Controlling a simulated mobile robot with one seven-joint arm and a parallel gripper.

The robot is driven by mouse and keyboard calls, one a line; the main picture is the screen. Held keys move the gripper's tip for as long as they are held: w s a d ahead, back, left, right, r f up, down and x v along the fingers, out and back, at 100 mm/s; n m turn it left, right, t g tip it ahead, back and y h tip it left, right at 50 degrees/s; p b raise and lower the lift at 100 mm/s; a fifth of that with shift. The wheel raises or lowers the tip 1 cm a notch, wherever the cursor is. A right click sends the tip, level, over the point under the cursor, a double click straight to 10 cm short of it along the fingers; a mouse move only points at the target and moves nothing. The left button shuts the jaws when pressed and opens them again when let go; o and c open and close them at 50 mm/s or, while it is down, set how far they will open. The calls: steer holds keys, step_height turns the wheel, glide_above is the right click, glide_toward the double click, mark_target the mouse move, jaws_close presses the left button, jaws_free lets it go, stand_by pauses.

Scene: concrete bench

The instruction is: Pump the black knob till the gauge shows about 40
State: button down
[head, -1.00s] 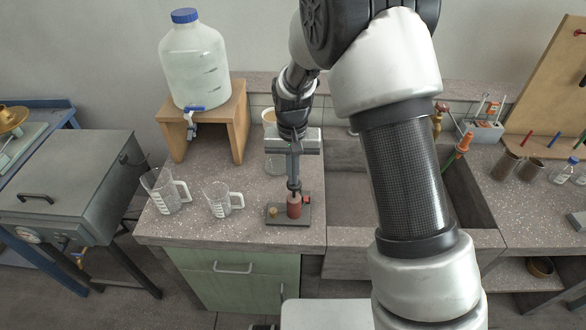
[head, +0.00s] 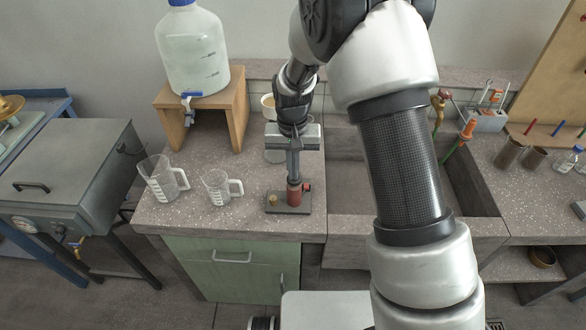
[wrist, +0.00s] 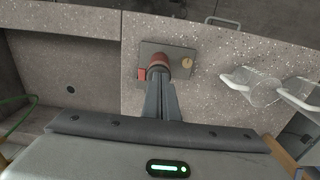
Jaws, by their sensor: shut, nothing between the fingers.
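The pump is a small dark plate (head: 278,209) with a red cylinder (head: 294,194) on it, standing on the speckled bench top left of the sink. A small round brass-coloured part, perhaps the gauge, (head: 273,199) sits at its left; no reading can be made out. My gripper (head: 293,180) points down, shut, with its tips at the top of the red cylinder. In the wrist view the shut fingers (wrist: 161,84) reach the red cylinder (wrist: 159,62), with the brass part (wrist: 187,63) beside it. The black knob is hidden behind the fingertips.
Two clear measuring jugs (head: 162,180) (head: 219,188) stand left of the pump. A water jug (head: 192,50) sits on a wooden stand (head: 237,107) behind them. The sink (head: 352,190) lies to the right.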

step_height(320, 180, up, 14)
steer(key=p, duration=0.1)
steer(key=shift+s+a, duration=0.1)
stand_by(0.9)
steer(key=r+b, duration=0.2)
steer(key=d+r+b, duration=0.1)
steer(key=b, duration=0.1)
steer(key=shift+r, duration=0.35)
step_height(320, 180, down, 14)
steer(key=shift+a, duration=0.15)
stand_by(0.5)
